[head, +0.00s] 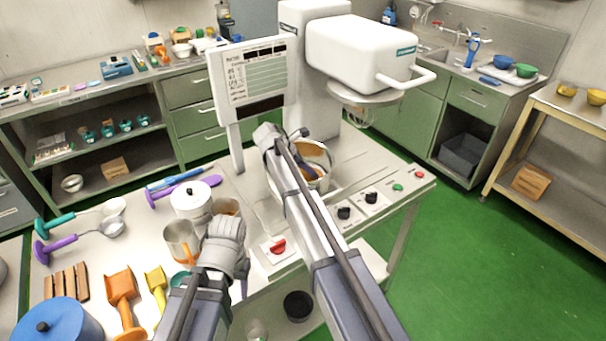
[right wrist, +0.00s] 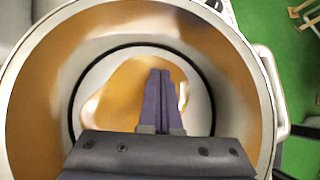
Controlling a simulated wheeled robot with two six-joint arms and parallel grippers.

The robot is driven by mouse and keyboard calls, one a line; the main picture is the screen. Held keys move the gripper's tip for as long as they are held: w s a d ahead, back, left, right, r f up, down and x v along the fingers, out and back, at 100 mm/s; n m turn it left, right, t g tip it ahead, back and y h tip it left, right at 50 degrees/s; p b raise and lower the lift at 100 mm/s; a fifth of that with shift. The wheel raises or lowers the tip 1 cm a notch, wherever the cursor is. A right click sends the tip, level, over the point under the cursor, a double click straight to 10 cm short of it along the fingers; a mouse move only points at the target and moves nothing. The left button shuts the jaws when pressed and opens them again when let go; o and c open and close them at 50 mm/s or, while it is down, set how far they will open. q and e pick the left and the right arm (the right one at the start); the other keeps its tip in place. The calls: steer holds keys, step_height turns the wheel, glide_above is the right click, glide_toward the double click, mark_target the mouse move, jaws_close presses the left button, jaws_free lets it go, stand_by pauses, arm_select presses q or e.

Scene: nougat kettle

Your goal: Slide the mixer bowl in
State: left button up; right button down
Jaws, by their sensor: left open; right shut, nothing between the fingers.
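The mixer bowl (head: 317,152), pale outside with an orange-brown inside, stands on the white worktop below and left of the raised mixer head (head: 358,50). My right arm covers part of it. In the right wrist view the bowl (right wrist: 38,95) fills most of the picture, with a handle on its right side. My right gripper (right wrist: 160,75) is shut and empty, its purple fingers over or inside the bowl opening; depth is unclear. My left gripper (head: 228,258) is open at the worktop's front, beside a metal jug (head: 181,241); its fingers are mostly hidden.
A white lidded pot (head: 190,199), ladles, an orange scoop (head: 121,291) and a blue pot (head: 58,322) crowd the left side. A red button (head: 278,247) and black knobs line the front edge. A panel board (head: 258,78) stands behind the bowl. Green floor lies right.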

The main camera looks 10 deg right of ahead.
mark_target(322, 170)
steer(key=shift+w+d+f, duration=0.1)
steer(key=shift+d+f, duration=0.05)
steer(key=shift+d, duration=0.75)
steer(key=shift+w+d+f, duration=0.1)
steer(key=shift+d, duration=0.75)
steer(key=shift+d, duration=0.1)
steer(key=w+d, duration=0.4)
steer(key=d, duration=0.8)
steer(key=shift+w+d, duration=0.2)
steer(key=shift+d, duration=0.05)
steer(key=shift+a, duration=0.1)
